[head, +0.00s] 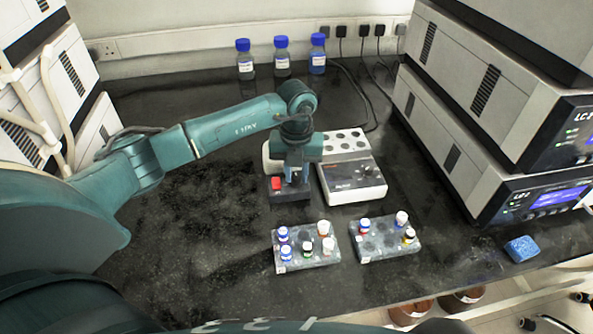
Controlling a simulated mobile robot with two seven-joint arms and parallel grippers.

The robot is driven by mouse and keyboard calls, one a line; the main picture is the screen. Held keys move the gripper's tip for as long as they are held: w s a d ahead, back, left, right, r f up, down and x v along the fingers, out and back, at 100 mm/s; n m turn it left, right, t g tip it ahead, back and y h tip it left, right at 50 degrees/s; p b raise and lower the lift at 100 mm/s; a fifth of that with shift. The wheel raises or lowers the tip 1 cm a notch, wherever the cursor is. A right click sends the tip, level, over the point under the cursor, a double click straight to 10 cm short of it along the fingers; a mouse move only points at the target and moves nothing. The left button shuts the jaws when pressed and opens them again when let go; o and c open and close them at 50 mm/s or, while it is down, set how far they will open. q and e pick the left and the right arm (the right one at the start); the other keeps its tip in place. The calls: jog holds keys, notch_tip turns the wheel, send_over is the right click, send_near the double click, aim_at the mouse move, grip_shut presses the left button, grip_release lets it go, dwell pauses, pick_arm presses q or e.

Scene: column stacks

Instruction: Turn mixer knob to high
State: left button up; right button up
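My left gripper (296,180) points down over a small dark device with a red switch (277,184), which looks like the mixer. The gripper and wrist hide most of this device, and its knob cannot be made out. The fingers are at the device's front part; contact and the finger gap are too small to tell. My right gripper is not in view.
Two grey vial racks (307,261) (387,251) stand in front. Blue-capped bottles (282,60) line the back wall. Stacked instruments (480,130) stand at the right, others (48,90) at the left. A blue sponge (522,248) lies near the front right edge. The left-middle bench (170,225) is clear.

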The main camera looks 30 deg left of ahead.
pick_arm(q)
grip_shut()
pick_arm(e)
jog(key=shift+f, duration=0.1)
pick_arm(q)
jog(key=m+b, duration=0.2)
jog(key=m, duration=0.3)
jog(key=shift+w+m, duration=0.1)
jog(key=shift+m, duration=0.2)
jog(key=m+b, duration=0.2)
jog(key=m, duration=0.2)
jog(key=shift+m, duration=0.3)
jog(key=shift+m+b, duration=0.4)
jog(key=shift+m, duration=0.5)
jog(key=m+b, duration=0.1)
jog(key=m, duration=0.4)
jog(key=shift+b, duration=0.4)
jog(key=shift+m, duration=0.4)
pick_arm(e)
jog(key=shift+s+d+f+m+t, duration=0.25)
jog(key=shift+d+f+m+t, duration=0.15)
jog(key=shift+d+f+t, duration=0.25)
pick_arm(q)
jog(key=shift+r, duration=0.1)
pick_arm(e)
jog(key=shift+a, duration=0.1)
